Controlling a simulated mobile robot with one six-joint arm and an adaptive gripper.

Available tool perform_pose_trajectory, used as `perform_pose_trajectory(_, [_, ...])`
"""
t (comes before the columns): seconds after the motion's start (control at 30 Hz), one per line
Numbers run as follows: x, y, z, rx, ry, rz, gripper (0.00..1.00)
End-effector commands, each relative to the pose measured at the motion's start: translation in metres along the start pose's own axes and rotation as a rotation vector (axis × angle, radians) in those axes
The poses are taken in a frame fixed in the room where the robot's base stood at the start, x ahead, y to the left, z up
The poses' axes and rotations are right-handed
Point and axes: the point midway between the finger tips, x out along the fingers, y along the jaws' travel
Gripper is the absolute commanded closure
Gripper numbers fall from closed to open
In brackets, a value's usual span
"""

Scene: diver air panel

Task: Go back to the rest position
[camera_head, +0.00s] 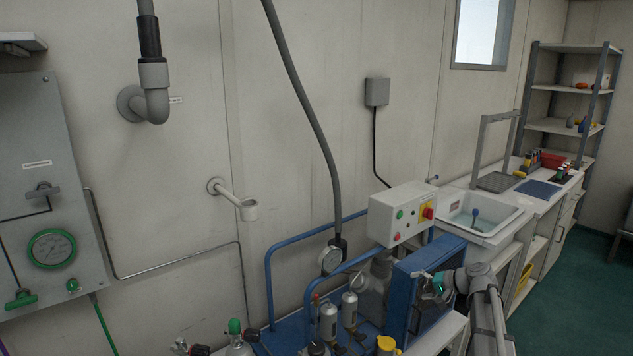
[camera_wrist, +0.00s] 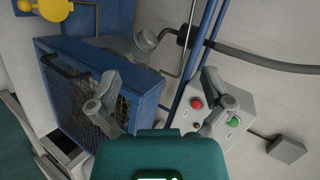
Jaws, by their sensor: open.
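My gripper (camera_head: 421,279) is at the right side of the blue compressor unit (camera_head: 398,292) in the head view, in front of its blue housing. In the wrist view my gripper (camera_wrist: 160,78) has its two fingers spread wide with nothing between them. The compressor's blue housing with its mesh grille (camera_wrist: 75,90) lies behind the left finger. The control box (camera_head: 398,213) with red and green buttons sits above the unit, and in the wrist view it shows behind the right finger. I cannot tell how far the fingertips are from the housing.
A grey air panel (camera_head: 40,180) with a green gauge is on the wall at left. Cylinders and filter bottles (camera_head: 328,322) stand at the unit's front. A sink (camera_head: 478,215) and worktop are at right, with shelves (camera_head: 566,87) behind. Green floor (camera_head: 575,290) is open at right.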

Motion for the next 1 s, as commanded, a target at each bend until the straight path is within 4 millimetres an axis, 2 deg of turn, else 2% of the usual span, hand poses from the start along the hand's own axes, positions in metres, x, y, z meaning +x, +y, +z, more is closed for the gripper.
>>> perform_pose_trajectory(0.03, [0.009, -0.003, 0.030, -0.025, -0.035, 0.054, 0.00])
perform_pose_trajectory(0.2, [0.031, 0.002, 0.101, -0.113, -0.142, 0.255, 0.00])
perform_pose_trajectory(0.3, [0.037, 0.007, 0.141, -0.166, -0.198, 0.374, 0.00])
perform_pose_trajectory(0.47, [0.035, 0.016, 0.199, -0.256, -0.277, 0.566, 0.00])
perform_pose_trajectory(0.6, [0.025, 0.023, 0.243, -0.334, -0.332, 0.730, 0.00])
perform_pose_trajectory(0.7, [0.015, 0.027, 0.266, -0.381, -0.359, 0.829, 0.00])
perform_pose_trajectory(0.8, [0.007, 0.030, 0.281, -0.417, -0.375, 0.904, 0.00])
perform_pose_trajectory(1.0, [-0.001, 0.032, 0.292, -0.448, -0.387, 0.974, 0.00])
